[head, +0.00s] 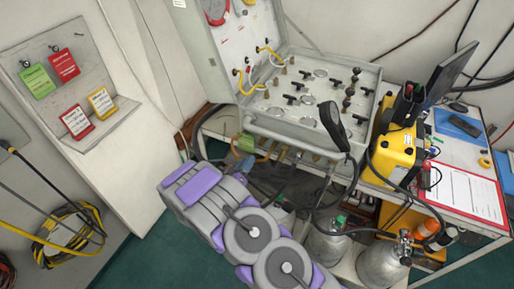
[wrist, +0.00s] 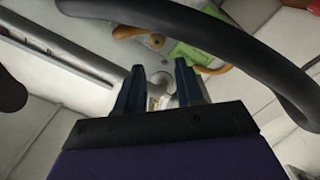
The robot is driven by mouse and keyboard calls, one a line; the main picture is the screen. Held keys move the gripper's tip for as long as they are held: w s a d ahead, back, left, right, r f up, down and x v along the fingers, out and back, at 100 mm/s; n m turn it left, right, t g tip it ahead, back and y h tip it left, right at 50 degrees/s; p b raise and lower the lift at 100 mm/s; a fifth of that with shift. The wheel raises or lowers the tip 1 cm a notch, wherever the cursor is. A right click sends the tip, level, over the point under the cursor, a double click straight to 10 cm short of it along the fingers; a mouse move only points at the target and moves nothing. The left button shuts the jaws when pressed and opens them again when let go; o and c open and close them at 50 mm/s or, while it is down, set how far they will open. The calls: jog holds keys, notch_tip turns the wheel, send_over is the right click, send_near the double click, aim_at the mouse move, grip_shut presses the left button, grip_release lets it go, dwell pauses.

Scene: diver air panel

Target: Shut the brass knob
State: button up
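The diver air panel (head: 280,124) is an open grey case on the bench in the head view. Small brass knobs (head: 266,94) and black valve handles stand on its face; I cannot tell which knob is the one named. In the wrist view, my gripper (wrist: 160,88) has its two dark fingers spread apart. A small pale, brass-coloured fitting (wrist: 158,97) shows between them, partly hidden; contact cannot be told. An orange-brown handle (wrist: 128,33) and a green tag (wrist: 192,54) lie beyond the fingers. My purple and grey arm hides the gripper in the head view.
A thick black hose (wrist: 235,38) arches close across the wrist view. A yellow case (head: 397,152), a monitor (head: 450,68) and a red clipboard (head: 464,193) are right of the panel. Gas cylinders (head: 382,266) stand below. A wall board with tags (head: 62,66) is at left.

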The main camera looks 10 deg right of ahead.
aim_at(260, 145)
jog(key=b+x, duration=0.1)
jog(key=x, duration=0.7)
jog(key=shift+d, duration=0.35)
jog(key=shift+w+d, duration=0.35)
jog(key=shift+w, duration=0.3)
jog(key=shift+c, duration=0.4)
grip_shut()
